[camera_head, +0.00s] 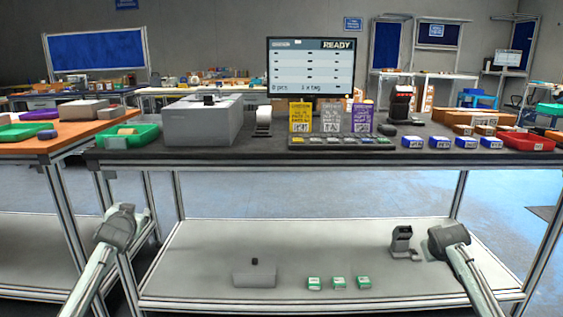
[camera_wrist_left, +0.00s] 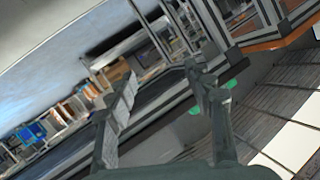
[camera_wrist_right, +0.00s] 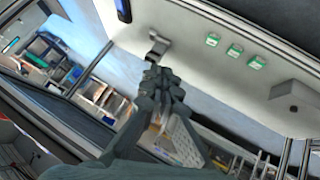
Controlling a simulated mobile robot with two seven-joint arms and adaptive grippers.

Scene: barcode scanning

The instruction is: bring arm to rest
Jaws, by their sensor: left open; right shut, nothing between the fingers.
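In the left wrist view my left gripper (camera_wrist_left: 163,78) has its two fingers spread with empty space between them. In the right wrist view my right gripper (camera_wrist_right: 160,76) has its fingers together with nothing held. In the head view my arms come in from the lower left and lower right, in front of the workbench (camera_head: 330,157). Both are apart from the things on its top. A dark scanner-like device with a red part (camera_head: 403,97) stands on the bench, right of the monitor (camera_head: 311,66), which reads READY.
The bench carries a grey box (camera_head: 200,125), a green tray (camera_head: 128,137), a red tray (camera_head: 526,141), several blue-and-white boxes (camera_head: 438,142) and sign cards (camera_head: 300,117). The lower shelf (camera_head: 200,240) holds a grey device (camera_head: 402,241), green-and-white boxes (camera_head: 339,282) and a grey box (camera_head: 254,274).

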